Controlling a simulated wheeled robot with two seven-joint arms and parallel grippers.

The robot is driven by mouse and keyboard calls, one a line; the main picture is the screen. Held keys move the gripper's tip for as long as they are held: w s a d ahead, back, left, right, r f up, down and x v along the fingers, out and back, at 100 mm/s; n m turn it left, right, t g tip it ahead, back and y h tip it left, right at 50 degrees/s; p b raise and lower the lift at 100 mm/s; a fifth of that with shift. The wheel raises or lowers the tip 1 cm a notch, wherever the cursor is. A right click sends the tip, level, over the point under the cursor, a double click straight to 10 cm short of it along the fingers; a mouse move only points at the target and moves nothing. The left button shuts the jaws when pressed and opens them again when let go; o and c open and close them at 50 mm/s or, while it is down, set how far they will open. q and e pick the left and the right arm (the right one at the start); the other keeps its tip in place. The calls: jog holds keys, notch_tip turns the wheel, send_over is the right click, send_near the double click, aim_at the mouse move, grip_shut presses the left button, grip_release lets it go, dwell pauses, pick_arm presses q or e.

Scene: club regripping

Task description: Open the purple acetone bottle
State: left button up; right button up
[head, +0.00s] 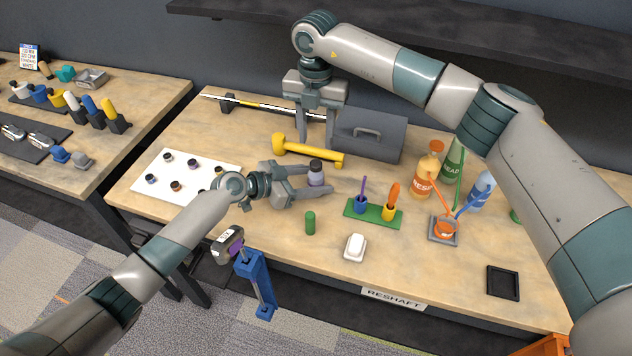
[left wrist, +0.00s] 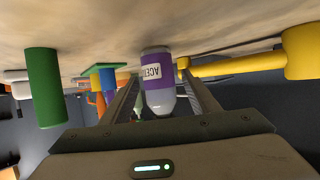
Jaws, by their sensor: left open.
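The purple acetone bottle (head: 316,178) stands upright on the workbench with a dark cap on top.
A yellow mallet (head: 305,152) and a grey toolbox (head: 370,137) lie behind the bottle. A green cylinder (head: 310,222) and a green holder (head: 372,213) stand in front and to the right. Larger bottles stand at right.

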pick_arm(q)
jog(key=shift+w+d+f, duration=0.1)
jog(key=shift+d, duration=0.05)
jog(key=shift+c, duration=0.6)
grip_shut()
pick_arm(e)
jog(key=m, duration=0.7)
jog(key=shift+a, duration=0.1)
jog(key=m, duration=0.6)
jog(key=shift+m, duration=0.3)
